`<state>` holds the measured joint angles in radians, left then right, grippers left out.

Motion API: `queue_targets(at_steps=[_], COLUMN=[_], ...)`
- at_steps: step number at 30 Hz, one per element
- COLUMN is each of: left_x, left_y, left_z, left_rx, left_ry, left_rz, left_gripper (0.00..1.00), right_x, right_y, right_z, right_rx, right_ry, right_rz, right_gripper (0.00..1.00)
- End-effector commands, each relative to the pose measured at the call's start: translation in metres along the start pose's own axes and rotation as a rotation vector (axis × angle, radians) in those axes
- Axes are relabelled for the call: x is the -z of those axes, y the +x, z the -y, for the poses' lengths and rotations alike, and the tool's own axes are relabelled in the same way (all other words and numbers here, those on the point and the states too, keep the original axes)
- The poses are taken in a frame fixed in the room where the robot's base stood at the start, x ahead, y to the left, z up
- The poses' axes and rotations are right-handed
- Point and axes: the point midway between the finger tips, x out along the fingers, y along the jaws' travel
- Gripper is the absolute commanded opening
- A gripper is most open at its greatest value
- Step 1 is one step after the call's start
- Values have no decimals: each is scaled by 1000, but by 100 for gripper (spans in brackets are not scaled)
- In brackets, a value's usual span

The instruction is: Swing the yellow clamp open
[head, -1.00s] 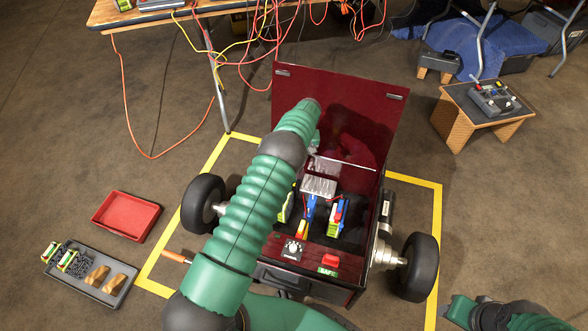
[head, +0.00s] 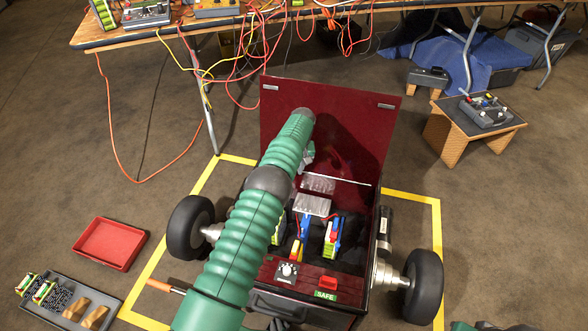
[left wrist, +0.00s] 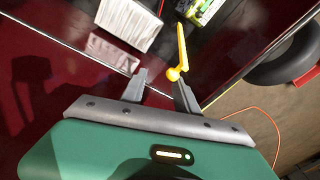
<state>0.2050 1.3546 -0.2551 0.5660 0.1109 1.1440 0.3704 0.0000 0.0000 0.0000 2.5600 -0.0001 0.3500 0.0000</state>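The yellow clamp (left wrist: 181,50) shows in the left wrist view as a thin bar with a round knob at its near end, beside the red box's edge. My left gripper (left wrist: 160,76) is open, with nothing between its two grey fingers. The knob is at the tip of the right-hand finger; I cannot tell whether they touch. In the head view my left arm hides the clamp and most of that gripper. The dark red box (head: 262,268) stands with its lid (head: 350,125) raised. Only a sliver of my right arm shows at the bottom right edge; its fingers cannot be made out.
Inside the box are a silvery block (head: 312,204) and a green-and-yellow battery (head: 333,238). A knob (head: 287,270) and a red switch (head: 328,282) are on its front panel. Wheels flank it. A red tray (head: 110,243) and a grey parts tray (head: 99,318) lie left.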

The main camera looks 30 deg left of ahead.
Motion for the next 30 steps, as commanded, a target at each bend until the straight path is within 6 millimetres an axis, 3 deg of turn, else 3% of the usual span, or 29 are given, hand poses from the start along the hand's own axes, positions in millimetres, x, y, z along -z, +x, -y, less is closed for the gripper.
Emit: queue_targets(at_steps=[5, 12, 18, 22, 30], left_x=[2, 2, 1, 1, 0], left_y=[-30, -101, -149, -164, -166], left_z=[1, 0, -2, -2, -3], left_rx=[0, -1, -1, 0, 0], left_ry=[0, 0, 2, 2, 2], left_rz=[-2, -2, -1, 0, 1], left_gripper=[37, 37, 37, 37, 37], right_x=[4, 13, 18, 19, 19], right_y=[-18, -56, -77, -82, -82], right_z=[0, 0, 0, 0, 0], right_rx=[0, 0, 0, 0, 0], right_ry=[0, 0, 0, 0, 0], right_rz=[0, 0, 0, 0, 0], right_gripper=[46, 46, 46, 46, 46])
